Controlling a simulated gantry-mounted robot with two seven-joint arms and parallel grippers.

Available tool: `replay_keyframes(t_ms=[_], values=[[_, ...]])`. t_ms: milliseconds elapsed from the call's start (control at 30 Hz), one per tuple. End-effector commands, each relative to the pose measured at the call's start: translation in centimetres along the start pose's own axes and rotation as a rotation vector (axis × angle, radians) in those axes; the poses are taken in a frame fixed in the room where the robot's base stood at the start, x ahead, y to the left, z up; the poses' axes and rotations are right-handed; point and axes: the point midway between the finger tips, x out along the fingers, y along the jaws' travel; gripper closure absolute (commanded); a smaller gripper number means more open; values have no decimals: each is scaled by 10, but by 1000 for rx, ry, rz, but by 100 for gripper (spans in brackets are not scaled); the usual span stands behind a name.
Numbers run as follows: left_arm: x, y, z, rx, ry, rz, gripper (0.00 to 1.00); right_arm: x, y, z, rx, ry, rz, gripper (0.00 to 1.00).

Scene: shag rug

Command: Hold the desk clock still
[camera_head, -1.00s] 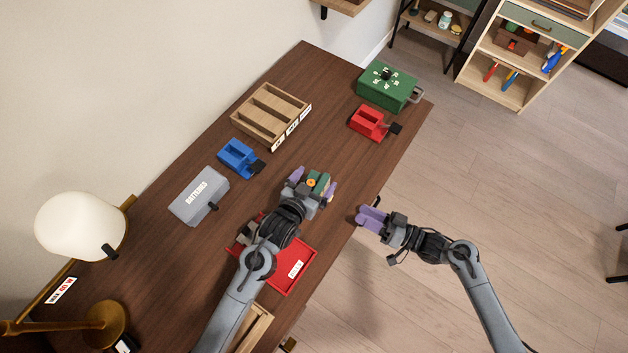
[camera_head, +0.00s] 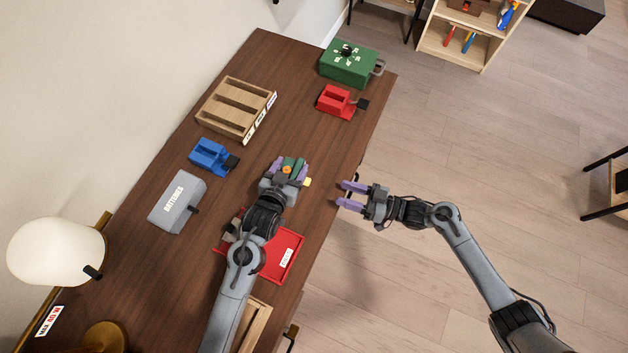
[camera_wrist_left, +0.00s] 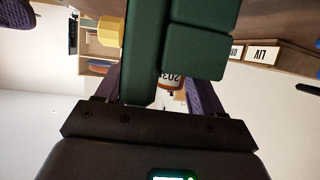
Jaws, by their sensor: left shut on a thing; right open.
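The desk clock appears to be the small dark green block (camera_head: 293,165) with an orange round part and a yellow knob, over the middle of the desk. My left gripper (camera_head: 288,168) is shut on it, purple fingers on either side. In the left wrist view the green clock body (camera_wrist_left: 197,50) fills the upper middle, with the yellow knob (camera_wrist_left: 109,31) at its left. A rounded part marked "2032" shows behind it, between the fingers. My right gripper (camera_head: 346,195) is open and empty, beside the desk's right edge, apart from the clock.
On the desk (camera_head: 215,225) are a red tray (camera_head: 288,264) under my left arm, a grey batteries box (camera_head: 177,202), blue holder (camera_head: 209,155), wooden compartment tray (camera_head: 237,108), red holder (camera_head: 337,101) and green box (camera_head: 348,65). A lamp (camera_head: 55,250) stands left.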

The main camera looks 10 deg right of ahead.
Motion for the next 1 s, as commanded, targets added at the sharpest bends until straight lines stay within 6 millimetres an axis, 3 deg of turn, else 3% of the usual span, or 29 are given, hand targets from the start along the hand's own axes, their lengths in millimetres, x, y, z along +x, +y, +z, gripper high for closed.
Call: replay_keyframes(t_ms=[300,567,1000], values=[[0,0,1,0,-1,0,69,-11,1,-2,-423,4,-1,50],[0,0,1,0,-1,0,69,-17,2,1,-530,-4,11,50],[0,0,1,0,-2,0,69,52,2,2,-525,-3,12,50]])
